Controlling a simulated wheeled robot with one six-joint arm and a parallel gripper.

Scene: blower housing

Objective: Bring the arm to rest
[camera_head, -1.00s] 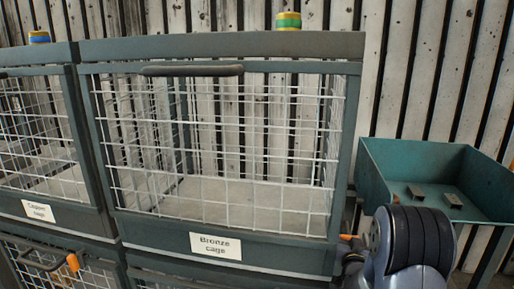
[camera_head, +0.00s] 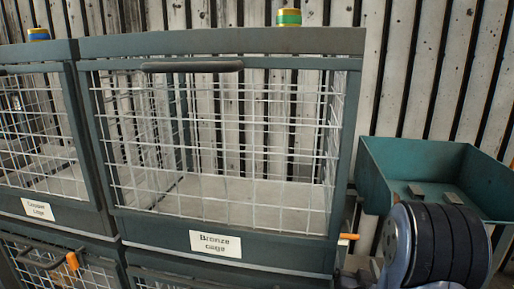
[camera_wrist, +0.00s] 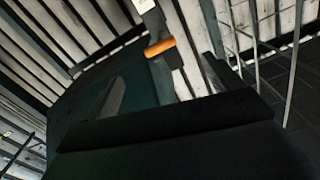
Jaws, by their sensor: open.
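My gripper (camera_wrist: 160,92) shows in the wrist view as two fingers spread apart above a dark body, and I see nothing held between them. Beyond the fingers are a dark teal surface and an orange grip (camera_wrist: 160,47).
An orange latch (camera_head: 348,237) juts out near my arm.

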